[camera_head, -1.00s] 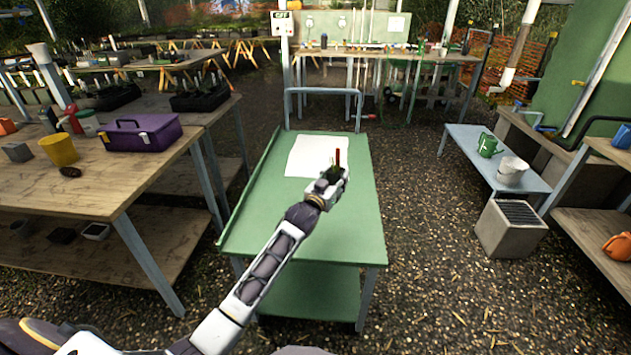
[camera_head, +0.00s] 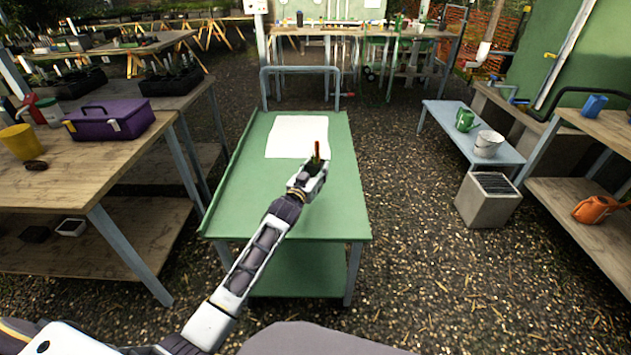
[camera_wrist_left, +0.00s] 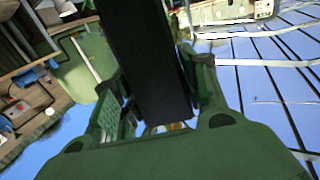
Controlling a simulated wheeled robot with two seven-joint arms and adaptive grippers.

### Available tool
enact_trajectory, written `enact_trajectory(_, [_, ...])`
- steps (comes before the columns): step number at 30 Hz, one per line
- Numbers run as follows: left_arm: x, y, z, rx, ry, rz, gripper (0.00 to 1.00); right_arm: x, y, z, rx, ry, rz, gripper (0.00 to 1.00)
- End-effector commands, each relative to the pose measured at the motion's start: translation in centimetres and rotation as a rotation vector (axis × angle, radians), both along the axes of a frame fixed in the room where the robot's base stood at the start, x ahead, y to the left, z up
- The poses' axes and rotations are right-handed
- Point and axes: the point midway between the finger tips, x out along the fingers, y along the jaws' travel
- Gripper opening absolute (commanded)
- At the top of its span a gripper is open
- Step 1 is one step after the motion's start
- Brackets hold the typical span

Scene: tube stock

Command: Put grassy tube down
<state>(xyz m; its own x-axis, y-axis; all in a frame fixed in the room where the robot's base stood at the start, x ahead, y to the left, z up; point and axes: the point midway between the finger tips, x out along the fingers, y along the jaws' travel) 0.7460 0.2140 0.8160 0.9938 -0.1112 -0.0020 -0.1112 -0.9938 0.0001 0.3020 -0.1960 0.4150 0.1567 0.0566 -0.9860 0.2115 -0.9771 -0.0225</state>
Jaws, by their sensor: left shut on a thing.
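My left gripper (camera_head: 311,172) is shut on a thin upright tube (camera_head: 317,150), with a reddish-brown upper part and green beside it. The gripper covers its lower part. The gripper is over the green table (camera_head: 260,200), and the tube overlaps the lower right part of a white sheet (camera_head: 298,136) in the head view. I cannot tell its height above the top. My right gripper is not in view.
A wooden bench on the left holds a purple toolbox (camera_head: 110,122) and a yellow pot (camera_head: 20,142). The green table is otherwise clear.

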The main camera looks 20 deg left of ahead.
Motion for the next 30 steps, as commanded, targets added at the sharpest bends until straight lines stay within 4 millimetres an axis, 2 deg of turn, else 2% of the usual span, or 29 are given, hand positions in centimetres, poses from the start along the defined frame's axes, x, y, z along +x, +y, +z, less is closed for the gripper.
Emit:
enact_trajectory(13, [0.0,0.0,-0.3,-0.001,-0.002,0.0,0.15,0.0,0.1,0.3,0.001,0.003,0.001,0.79])
enact_trajectory(18, [0.0,0.0,-1.4,-0.002,-0.001,0.0,0.15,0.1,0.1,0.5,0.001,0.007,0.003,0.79])
enact_trajectory(24, [0.0,0.0,-3.3,-0.002,-0.002,0.0,0.15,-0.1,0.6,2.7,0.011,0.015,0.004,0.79])
enact_trajectory(30, [0.0,0.0,-4.3,-0.002,-0.003,0.0,0.15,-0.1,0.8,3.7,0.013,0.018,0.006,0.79])
